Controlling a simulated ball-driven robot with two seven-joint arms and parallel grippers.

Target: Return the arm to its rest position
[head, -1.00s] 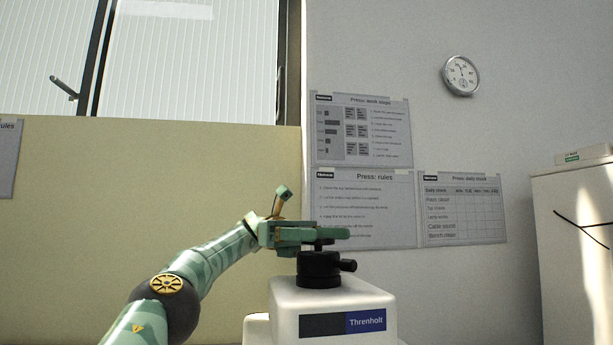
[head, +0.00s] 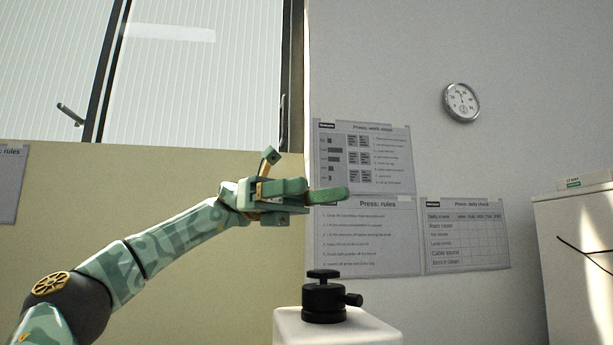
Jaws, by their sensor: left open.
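My left arm comes in from the lower left, in green camouflage colours. My left gripper (head: 328,195) is at its end, in the middle of the view, with its fingers pointing right. It is open and holds nothing. It is up and to the left of the black knob (head: 324,297) on top of the white hardness tester (head: 290,327), with a clear gap between. Only the top of the tester shows at the bottom edge. My right gripper is not in view.
Posters (head: 365,238) hang on the grey wall behind the gripper, with a round clock (head: 461,102) above right. A white cabinet (head: 580,260) with a box on top (head: 590,181) stands at the right. A window (head: 190,80) fills the upper left. The air around the gripper looks free.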

